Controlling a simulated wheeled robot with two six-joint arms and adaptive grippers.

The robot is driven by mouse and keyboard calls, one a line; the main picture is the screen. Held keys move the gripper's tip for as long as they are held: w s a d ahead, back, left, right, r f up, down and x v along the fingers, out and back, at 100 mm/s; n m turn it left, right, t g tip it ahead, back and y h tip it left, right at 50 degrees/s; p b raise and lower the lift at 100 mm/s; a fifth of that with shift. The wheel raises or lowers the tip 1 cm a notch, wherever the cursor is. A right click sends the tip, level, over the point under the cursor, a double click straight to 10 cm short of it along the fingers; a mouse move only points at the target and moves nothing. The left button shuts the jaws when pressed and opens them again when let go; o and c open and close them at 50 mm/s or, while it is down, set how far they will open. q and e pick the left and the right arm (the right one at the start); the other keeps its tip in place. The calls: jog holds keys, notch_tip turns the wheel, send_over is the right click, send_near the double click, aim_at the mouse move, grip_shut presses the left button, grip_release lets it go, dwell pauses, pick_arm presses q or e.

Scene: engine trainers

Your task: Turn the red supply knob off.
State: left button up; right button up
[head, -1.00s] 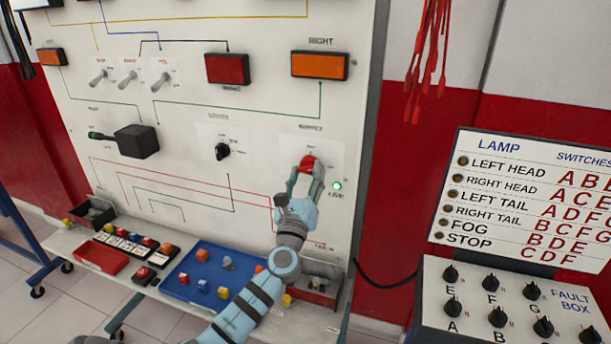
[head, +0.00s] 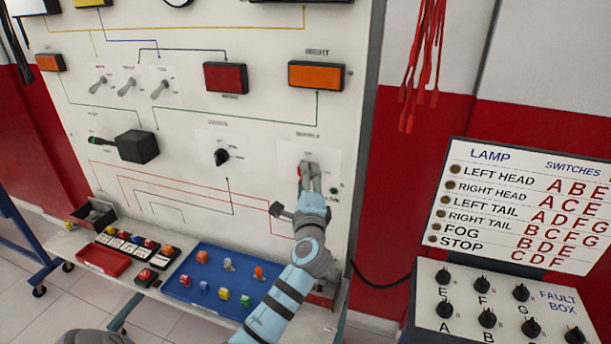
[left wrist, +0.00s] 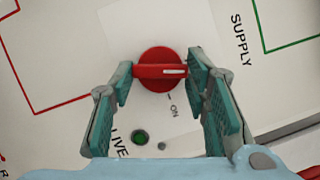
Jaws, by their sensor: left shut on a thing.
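The red supply knob (left wrist: 158,56) is on the white panel under the SUPPLY label. In the left wrist view its white pointer mark faces right, and the ON mark lies below it, off the pointer's line. My left gripper (left wrist: 159,70) is shut on the knob, a finger on each side of its bar. In the head view the gripper (head: 310,178) covers most of the knob (head: 304,167). The LIVE lamp (left wrist: 140,137) beside the knob is dark green and looks unlit; it also shows in the head view (head: 334,190). My right gripper is not in view.
A black rotary knob (head: 222,157) is left of the supply knob. A blue tray (head: 190,288) with several small coloured parts lies on the shelf below. A fault box (head: 466,330) with black knobs stands at the right. Red leads (head: 424,70) hang beside the panel.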

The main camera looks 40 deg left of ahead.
pick_arm(q)
jog(key=n+g+p, duration=0.1)
jog(key=n+p, duration=0.1)
jog(key=n, duration=0.1)
jog(key=shift+r+n+h, duration=0.15)
jog(key=shift+n+h, duration=0.15)
jog(key=shift+h, duration=0.1)
dwell(0.4)
jog(key=o, duration=1.1)
jog(key=v, duration=1.2)
jog(key=shift+d, duration=0.1)
